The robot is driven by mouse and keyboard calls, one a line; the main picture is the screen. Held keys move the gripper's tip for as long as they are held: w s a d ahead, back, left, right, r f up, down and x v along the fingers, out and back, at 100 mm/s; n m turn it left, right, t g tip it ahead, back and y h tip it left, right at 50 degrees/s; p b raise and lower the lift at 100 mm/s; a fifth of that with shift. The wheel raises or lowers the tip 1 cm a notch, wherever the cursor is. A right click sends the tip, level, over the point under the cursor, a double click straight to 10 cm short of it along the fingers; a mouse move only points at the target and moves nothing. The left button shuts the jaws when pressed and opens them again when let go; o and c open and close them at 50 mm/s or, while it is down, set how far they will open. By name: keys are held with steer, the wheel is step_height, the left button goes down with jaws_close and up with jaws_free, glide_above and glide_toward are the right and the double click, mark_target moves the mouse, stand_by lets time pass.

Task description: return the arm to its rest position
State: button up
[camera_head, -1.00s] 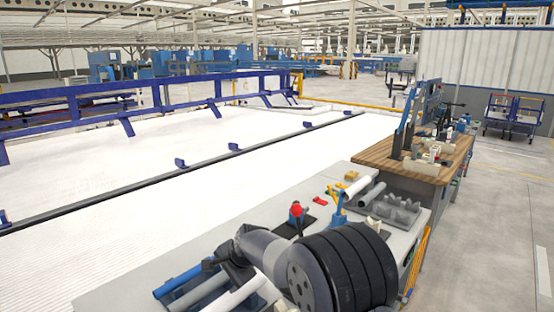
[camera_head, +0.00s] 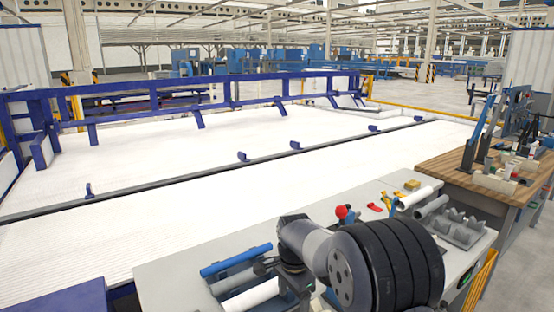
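My arm (camera_head: 370,262) fills the lower middle of the head view, with thick black rings and a grey link over the grey workbench (camera_head: 165,279). The end of the arm points down and left near the pipes, but the fingertips are not clearly visible. A blue pipe (camera_head: 236,260) lies at the bench's left. A grey pipe (camera_head: 235,280) and a white pipe (camera_head: 250,296) lie in front of it, partly hidden by my arm. Another white pipe (camera_head: 415,197) and a grey pipe (camera_head: 431,207) lie at the right, beside a grey holder (camera_head: 459,229).
A red-topped part (camera_head: 342,212), a small red piece (camera_head: 375,207) and a yellow block (camera_head: 412,184) are on the bench behind my arm. A wooden table (camera_head: 455,166) with tools adjoins at the right. A wide white floor area with a dark rail (camera_head: 200,173) lies beyond.

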step_height(320, 180, down, 8)
steer(key=shift+a+r+p, duration=0.15)
steer(key=shift+r+p, duration=0.1)
steer(key=shift+p, duration=0.15)
